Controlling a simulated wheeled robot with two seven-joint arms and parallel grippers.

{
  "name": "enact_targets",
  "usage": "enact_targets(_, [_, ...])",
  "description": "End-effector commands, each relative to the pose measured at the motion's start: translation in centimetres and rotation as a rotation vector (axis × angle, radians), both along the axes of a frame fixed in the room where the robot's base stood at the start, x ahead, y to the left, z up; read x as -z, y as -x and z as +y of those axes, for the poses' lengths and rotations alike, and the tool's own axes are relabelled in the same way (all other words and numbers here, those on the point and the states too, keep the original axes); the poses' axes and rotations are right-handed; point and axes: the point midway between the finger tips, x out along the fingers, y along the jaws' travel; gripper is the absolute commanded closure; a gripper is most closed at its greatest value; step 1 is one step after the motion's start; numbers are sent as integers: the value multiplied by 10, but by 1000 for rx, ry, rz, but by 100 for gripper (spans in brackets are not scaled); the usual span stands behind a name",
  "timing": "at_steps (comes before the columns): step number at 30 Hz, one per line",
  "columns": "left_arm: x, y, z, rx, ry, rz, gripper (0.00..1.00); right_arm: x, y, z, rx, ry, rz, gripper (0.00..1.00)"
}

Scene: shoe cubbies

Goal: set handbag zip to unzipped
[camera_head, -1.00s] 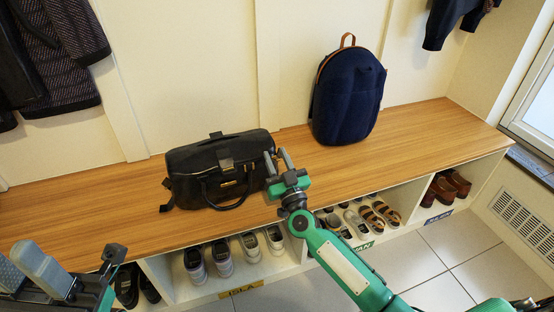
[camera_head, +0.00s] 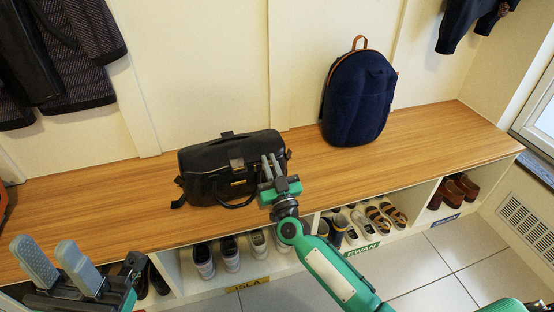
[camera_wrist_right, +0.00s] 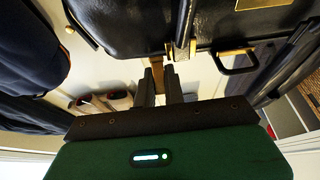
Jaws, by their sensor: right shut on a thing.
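The black handbag (camera_head: 205,162) stands on the wooden bench, its flap and handle facing me. It also fills the top of the right wrist view (camera_wrist_right: 125,22), with gold fittings. My right gripper (camera_head: 270,160) is at the front right part of the handbag. In the right wrist view its fingers (camera_wrist_right: 160,75) are close together around a small tan tab (camera_wrist_right: 169,73) by the bag's edge, which looks like the zip pull. How far the zip is open cannot be told. My left gripper (camera_head: 43,240) is open and empty at the lower left, away from the bag.
A navy backpack (camera_head: 358,100) stands on the bench (camera_head: 430,130) right of the handbag. Cubbies with several shoes (camera_head: 230,252) are below the bench. Coats (camera_head: 75,60) hang at the upper left. The bench between bag and backpack is clear.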

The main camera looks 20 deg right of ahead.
Motion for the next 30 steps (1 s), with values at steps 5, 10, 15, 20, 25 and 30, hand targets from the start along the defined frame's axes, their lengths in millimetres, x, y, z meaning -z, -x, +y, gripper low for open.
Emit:
enact_targets(5, [0, 0, 0, -1, 2, -3, 64, 1, 0, 0, 0, -1, 0, 100])
enact_targets(10, [-3, 1, 1, -2, 8, -13, 64, 1, 0, 0, 0, -1, 0, 66])
enact_targets(15, [-6, 0, 1, -4, 16, -21, 64, 0, 0, -1, 0, -1, 0, 66])
enact_targets(20, [-8, 1, 2, -6, 18, -21, 64, 3, 5, -1, 1, 0, 2, 66])
enact_targets(25, [-10, 2, 2, -4, 16, -14, 64, 11, 27, -3, -1, 0, 4, 66])
enact_targets(30, [-5, 1, 1, -2, 6, 15, 64, 25, 61, -6, 0, 1, 4, 66])
